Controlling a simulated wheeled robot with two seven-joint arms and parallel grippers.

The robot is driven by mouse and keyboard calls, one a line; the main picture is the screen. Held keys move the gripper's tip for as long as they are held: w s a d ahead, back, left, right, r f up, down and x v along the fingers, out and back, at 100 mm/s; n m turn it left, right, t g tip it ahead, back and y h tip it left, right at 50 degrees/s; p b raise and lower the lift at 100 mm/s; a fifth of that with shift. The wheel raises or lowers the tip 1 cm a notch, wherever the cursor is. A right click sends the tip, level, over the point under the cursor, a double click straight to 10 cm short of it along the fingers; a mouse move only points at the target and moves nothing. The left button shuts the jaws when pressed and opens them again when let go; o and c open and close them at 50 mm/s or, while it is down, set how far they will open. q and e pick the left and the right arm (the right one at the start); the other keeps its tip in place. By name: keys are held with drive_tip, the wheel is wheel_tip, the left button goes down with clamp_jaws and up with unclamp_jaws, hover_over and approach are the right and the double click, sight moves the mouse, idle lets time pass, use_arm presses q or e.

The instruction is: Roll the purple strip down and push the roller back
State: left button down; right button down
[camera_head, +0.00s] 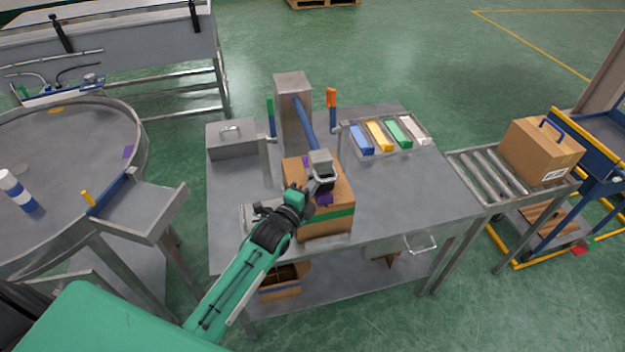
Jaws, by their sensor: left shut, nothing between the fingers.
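A cardboard box (341,187) with a green band stands at the front middle of the metal table. Purple strip (323,200) shows in a small piece on the box beside my gripper, and another small purple patch shows near its back left edge. My left gripper (325,181) is shut and empty at the box's top front edge, over the strip. It hides part of the strip. A grey block (319,158), seemingly the roller, sits just behind the gripper at the end of a blue bar (306,122) from a grey post. Contact between gripper, roller and strip cannot be told.
The grey post (292,105) rises behind the box. A grey lidded case (232,138) stands at back left; a tray of coloured pieces (386,152) lies at back right. A roller conveyor (485,176) adjoins the right side. The table's right front is clear.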

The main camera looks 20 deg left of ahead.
use_arm(q)
drive_tip(key=shift+w+a, duration=0.1)
drive_tip(key=shift+w, duration=0.05)
use_arm(e)
drive_tip(key=shift+a+r, duration=0.1)
drive_tip(key=shift+a, duration=0.1)
use_arm(q)
drive_tip(key=shift+w, duration=0.1)
